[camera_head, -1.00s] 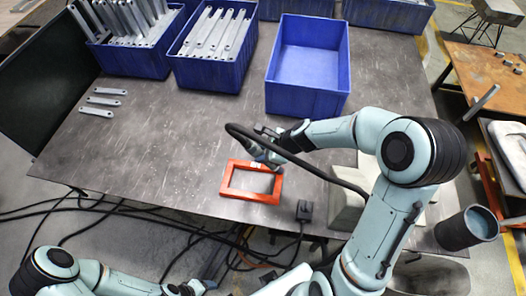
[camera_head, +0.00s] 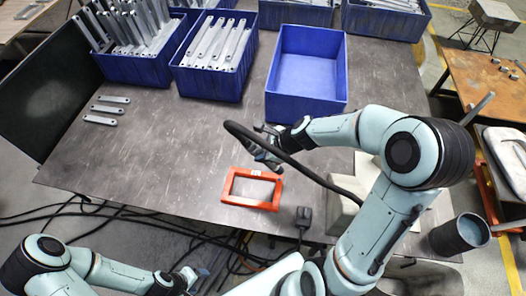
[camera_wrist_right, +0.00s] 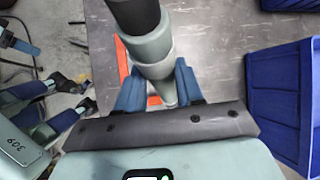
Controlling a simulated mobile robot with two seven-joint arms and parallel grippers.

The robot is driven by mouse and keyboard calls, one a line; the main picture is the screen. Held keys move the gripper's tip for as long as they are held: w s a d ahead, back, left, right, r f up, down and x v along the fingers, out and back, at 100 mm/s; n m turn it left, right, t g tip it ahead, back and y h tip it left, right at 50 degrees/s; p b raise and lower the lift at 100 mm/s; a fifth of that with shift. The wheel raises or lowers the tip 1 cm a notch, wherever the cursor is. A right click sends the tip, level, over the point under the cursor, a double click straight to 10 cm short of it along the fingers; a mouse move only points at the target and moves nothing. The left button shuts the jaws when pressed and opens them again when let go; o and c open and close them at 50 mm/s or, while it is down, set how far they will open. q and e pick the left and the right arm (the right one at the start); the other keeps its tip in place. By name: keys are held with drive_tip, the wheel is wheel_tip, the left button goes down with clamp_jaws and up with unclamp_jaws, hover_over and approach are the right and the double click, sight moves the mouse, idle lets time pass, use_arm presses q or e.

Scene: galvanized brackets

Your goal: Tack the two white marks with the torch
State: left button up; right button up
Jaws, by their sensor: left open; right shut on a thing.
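An orange rectangular frame (camera_head: 232,190) lies on the dark table near its front edge. A small pale patch (camera_head: 256,173) shows on its far edge; I cannot make out two separate marks. My right gripper (camera_head: 264,146) is above and just beyond that edge, shut on the torch, whose black hose (camera_head: 290,160) arcs over the frame. In the right wrist view the grey-green torch (camera_wrist_right: 150,45) sits between the blue fingers of my right gripper (camera_wrist_right: 160,90), hiding part of the orange frame (camera_wrist_right: 123,58). My left gripper (camera_head: 190,276) is open and empty, low before the table.
Three grey brackets (camera_head: 106,110) lie at the left of the table. Two blue bins (camera_head: 212,83) of brackets and an empty blue bin (camera_head: 306,105) stand behind. A dark cylinder (camera_head: 460,234) stands at right. The table's left middle is clear.

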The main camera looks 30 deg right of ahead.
use_arm(q)
drive_tip(key=shift+s, duration=0.25)
use_arm(e)
drive_tip(key=shift+s, duration=0.25)
drive_tip(key=w+a+r+y+b, duration=0.1)
drive_tip(key=w+a, duration=0.1)
drive_tip(key=a, duration=0.6)
drive_tip(key=w+a+r+y+b, duration=0.1)
drive_tip(key=w+a+y, duration=0.1)
drive_tip(key=a, duration=0.7)
use_arm(q)
drive_tip(key=s+f+g+b, duration=0.1)
drive_tip(key=s+f+b, duration=0.3)
drive_tip(key=s+f, duration=0.3)
drive_tip(key=shift+s+f+b, duration=0.2)
drive_tip(key=shift+f+b, duration=0.1)
drive_tip(key=shift+f, duration=0.5)
use_arm(e)
wheel_tip(320, 180, down, 6)
drive_tip(key=shift+d+m+t, duration=0.2)
drive_tip(key=shift+m+t, duration=0.2)
use_arm(q)
drive_tip(key=shift+w, duration=0.1)
use_arm(e)
drive_tip(key=shift+w+f, duration=0.1)
